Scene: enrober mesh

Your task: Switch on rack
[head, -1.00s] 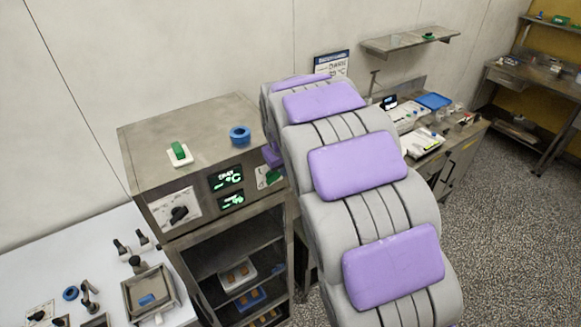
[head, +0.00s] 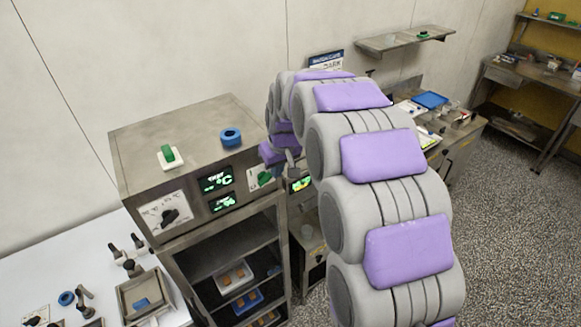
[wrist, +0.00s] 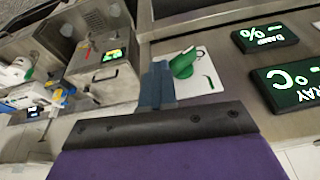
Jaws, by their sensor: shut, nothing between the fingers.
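The rack (head: 190,130) is a steel cabinet with a control panel and open shelves, left of my arm in the head view. A green rotary switch (head: 265,178) on a white plate is at the panel's right end. In the wrist view, the same green switch (wrist: 184,62) stands out from its plate, beside the percent display (wrist: 268,34) and the °C display (wrist: 295,82). My gripper (wrist: 157,72) is shut and empty, its fingertips just beside the switch. I cannot tell whether they touch it. In the head view, my gripper (head: 291,163) is partly hidden by my arm.
A black knob (head: 170,216) is at the panel's left end. A green block (head: 167,155) and a blue ring (head: 231,137) are on the rack's top. A white table (head: 40,265) with a steel tray (head: 125,303) stands at left. Another steel machine (wrist: 105,75) has a lit screen.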

